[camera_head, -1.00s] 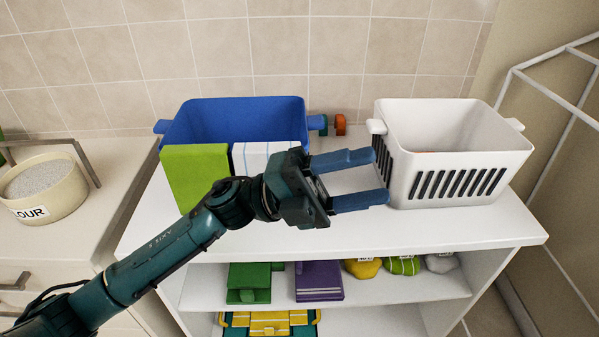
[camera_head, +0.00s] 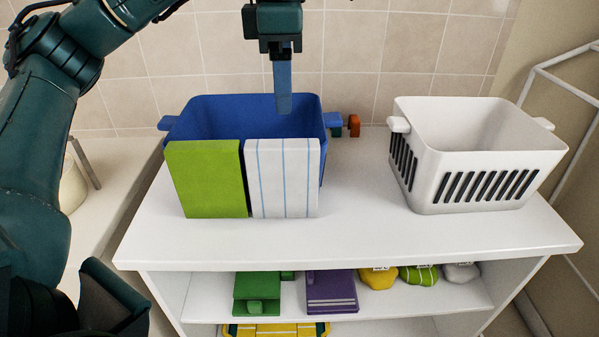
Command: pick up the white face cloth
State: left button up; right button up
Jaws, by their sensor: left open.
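The white face cloth (camera_head: 283,180) has thin blue stripes and hangs flat against the front of the blue basket (camera_head: 215,113). A green cloth (camera_head: 206,180) hangs beside it on the left. My left gripper (camera_head: 284,106) points down from the top of the view, its fingertips above the blue basket and behind the cloth's top edge in the picture. It is seen edge-on, so one finger hides the other. It is open and appears apart from the cloth.
A white slotted basket (camera_head: 476,190) stands on the right of the white shelf top (camera_head: 360,235). Green (camera_head: 257,290) and purple (camera_head: 331,290) folded items and several small bags lie below. A tiled wall (camera_head: 390,60) is behind.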

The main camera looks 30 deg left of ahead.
aim_at(282, 143)
pick_arm(q)
jog(key=f+b, duration=0.1)
jog(key=f, duration=0.2)
jog(key=f+b, duration=0.1)
jog(key=f, duration=0.3)
jog(key=shift+w+a+b, duration=0.15)
jog(key=shift+a+b, duration=0.05)
jog(key=shift+b, duration=0.15)
jog(key=shift+f, duration=0.45)
jog(key=f, duration=0.5)
jog(key=shift+w+a, duration=0.25)
jog(key=shift+a, duration=0.1)
pick_arm(e)
jog(key=shift+f+m, duration=0.3)
jog(key=shift+f, duration=0.65)
pick_arm(q)
jog(key=c, duration=1)
jog(key=shift+c, duration=0.6)
